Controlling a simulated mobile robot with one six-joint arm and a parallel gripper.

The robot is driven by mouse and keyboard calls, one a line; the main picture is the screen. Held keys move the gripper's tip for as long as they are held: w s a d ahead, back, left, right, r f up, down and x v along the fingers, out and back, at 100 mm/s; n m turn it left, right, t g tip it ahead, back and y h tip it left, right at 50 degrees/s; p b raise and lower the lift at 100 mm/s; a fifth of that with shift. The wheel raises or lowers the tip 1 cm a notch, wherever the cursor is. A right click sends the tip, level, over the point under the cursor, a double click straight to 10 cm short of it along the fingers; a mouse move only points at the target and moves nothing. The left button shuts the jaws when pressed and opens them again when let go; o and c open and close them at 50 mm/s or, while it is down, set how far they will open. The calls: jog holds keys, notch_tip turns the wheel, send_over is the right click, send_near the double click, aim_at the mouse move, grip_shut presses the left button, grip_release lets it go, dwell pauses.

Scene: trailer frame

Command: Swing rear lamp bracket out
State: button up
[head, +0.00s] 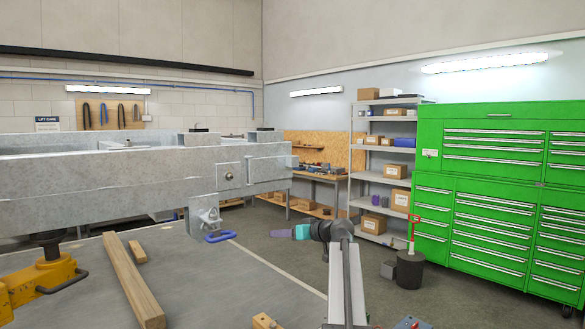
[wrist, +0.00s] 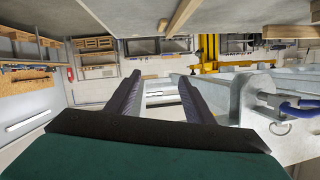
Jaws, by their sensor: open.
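The galvanised trailer frame (head: 110,190) crosses the left of the head view. At its right end are a bolted plate (head: 229,177) and a flat end piece (head: 268,169); I cannot tell for certain which part is the lamp bracket. A steel lug (head: 204,217) with a blue loop handle (head: 220,237) hangs below the beam. The lug (wrist: 252,97) and blue handle (wrist: 300,112) also show at the right of the wrist view. My gripper (head: 270,233) is open and empty, right of the blue handle and apart from it; its two fingers (wrist: 160,80) are spread in the wrist view.
A yellow jack stand (head: 40,280) is under the frame at left. Timber pieces (head: 132,280) lie on the grey surface below. Shelving (head: 384,160), green tool cabinets (head: 490,200) and a dark round stand (head: 410,270) are at right. Open floor lies between frame and shelves.

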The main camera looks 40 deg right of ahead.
aim_at(295, 162)
jog(key=s+d+r+t, duration=0.1)
jog(key=s+d+r, duration=0.1)
jog(key=r, duration=0.6)
jog(key=s+d+r+t+h, duration=0.1)
jog(key=s+d+r, duration=0.2)
jog(key=s+r, duration=0.2)
jog(key=s+d+r+n+t+h, duration=0.1)
jog(key=s+d+r, duration=0.2)
jog(key=r, duration=0.8)
jog(key=shift+s+p, duration=0.2)
jog(key=shift+p, duration=0.2)
jog(key=shift+w+r, duration=0.1)
jog(key=shift+w, duration=0.05)
jog(key=w+p, duration=0.1)
jog(key=w, duration=0.3)
jog(key=w+p, duration=0.2)
jog(key=w, duration=0.2)
jog(key=w+d+p, duration=0.1)
jog(key=w+p, duration=0.1)
jog(key=w, duration=0.2)
jog(key=shift+w+r, duration=0.1)
jog(key=shift+w, duration=0.7)
